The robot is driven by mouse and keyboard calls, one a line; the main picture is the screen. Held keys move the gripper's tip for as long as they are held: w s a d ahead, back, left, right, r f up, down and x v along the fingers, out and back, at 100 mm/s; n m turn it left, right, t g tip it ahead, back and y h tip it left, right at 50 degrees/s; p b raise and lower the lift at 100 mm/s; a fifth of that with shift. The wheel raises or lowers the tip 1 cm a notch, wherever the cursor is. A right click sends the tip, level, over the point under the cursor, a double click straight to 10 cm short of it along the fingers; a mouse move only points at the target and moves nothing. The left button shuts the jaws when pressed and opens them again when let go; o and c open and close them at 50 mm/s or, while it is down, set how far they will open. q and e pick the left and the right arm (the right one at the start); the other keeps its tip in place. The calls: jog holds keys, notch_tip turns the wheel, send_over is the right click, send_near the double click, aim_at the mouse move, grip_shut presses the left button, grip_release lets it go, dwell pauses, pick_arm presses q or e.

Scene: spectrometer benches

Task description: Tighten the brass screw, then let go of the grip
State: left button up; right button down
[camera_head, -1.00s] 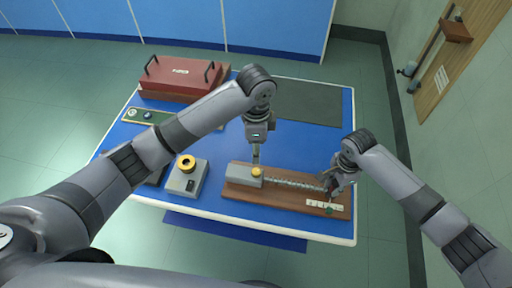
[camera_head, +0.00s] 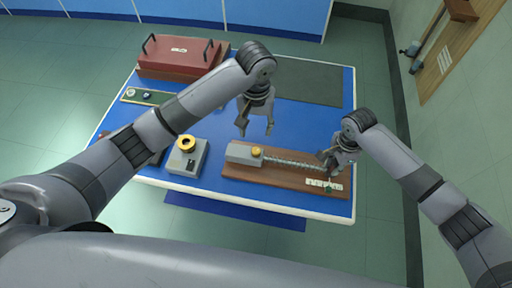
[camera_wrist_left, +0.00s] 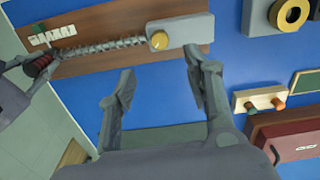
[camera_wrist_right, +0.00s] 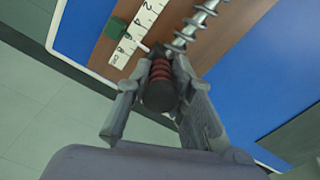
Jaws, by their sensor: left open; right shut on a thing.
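The brass screw (camera_head: 256,152) is a round yellow knob on the grey block (camera_head: 240,150) at the left end of a wooden board; it also shows in the left wrist view (camera_wrist_left: 159,40). My left gripper (camera_head: 256,131) is open and empty, above the table and behind the block, clear of the screw. A coiled spring (camera_head: 290,162) runs along the board from the block to the grip. My right gripper (camera_head: 329,166) is shut on the grip (camera_wrist_right: 160,86), a dark cylinder with reddish ribs at the spring's right end. The jaws hide parts of the grip.
A numbered white scale (camera_head: 323,185) with a green marker (camera_head: 329,189) lies at the board's right end. A grey box with a yellow ring (camera_head: 187,144) stands left of the board. A red case (camera_head: 180,58) stands at the back left. A dark mat (camera_head: 310,86) lies at the back right.

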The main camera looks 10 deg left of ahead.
aim_at(256, 151)
pick_arm(q)
jog(key=shift+n, duration=0.8)
notch_tip(256, 151, down, 12)
grip_shut()
dwell(0.4)
